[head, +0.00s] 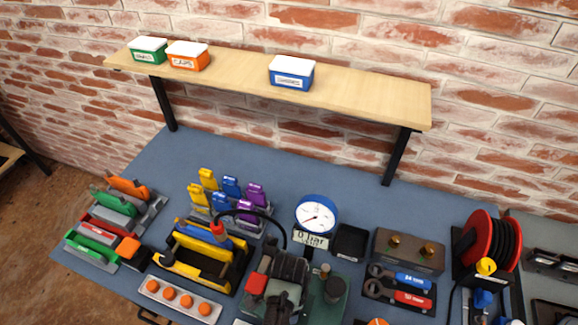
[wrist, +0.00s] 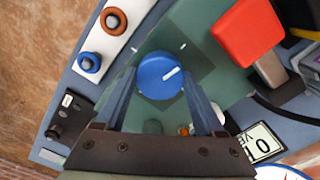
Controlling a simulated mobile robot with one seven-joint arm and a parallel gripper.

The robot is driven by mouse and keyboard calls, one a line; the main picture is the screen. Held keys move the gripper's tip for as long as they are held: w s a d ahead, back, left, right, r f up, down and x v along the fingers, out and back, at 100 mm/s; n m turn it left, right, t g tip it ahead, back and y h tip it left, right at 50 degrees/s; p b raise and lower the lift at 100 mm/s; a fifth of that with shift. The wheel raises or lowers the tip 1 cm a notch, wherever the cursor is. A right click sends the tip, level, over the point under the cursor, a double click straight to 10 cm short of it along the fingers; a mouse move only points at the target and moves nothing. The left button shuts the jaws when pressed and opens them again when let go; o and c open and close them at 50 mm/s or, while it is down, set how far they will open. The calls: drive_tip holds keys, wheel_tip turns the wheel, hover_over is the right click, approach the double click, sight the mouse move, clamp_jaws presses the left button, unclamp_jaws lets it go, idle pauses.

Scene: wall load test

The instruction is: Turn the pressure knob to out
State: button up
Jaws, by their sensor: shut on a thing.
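The blue round pressure knob (wrist: 154,78) sits on a dark square on a green plate in the wrist view. Its white pointer line points right and slightly up. Two short white marks show on the plate above it, to the upper left and upper right; the pointer lines up with neither. My gripper (wrist: 158,82) has one finger on each side of the knob and is shut on it. In the head view my dark gripper and wrist hide the knob. The round blue-rimmed gauge (head: 316,214) stands behind, above a label reading "0 bar" (head: 311,239).
A red block on a lever (wrist: 247,30) stands close to the right of the knob in the wrist view. A white strip with ringed posts (wrist: 104,38) lies to the left.

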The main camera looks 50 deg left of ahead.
drive_tip(key=n+p, duration=0.1)
drive_tip(key=n, duration=0.3)
drive_tip(key=shift+r+n, duration=0.1)
drive_tip(key=shift+n, duration=0.3)
drive_tip(key=n+p, duration=0.1)
drive_tip(key=n, duration=0.9)
drive_tip(key=n+p, duration=0.1)
drive_tip(key=n, duration=0.3)
drive_tip(key=shift+n, duration=0.7)
drive_tip(key=o, duration=1.4)
drive_tip(key=shift+c, duration=0.2)
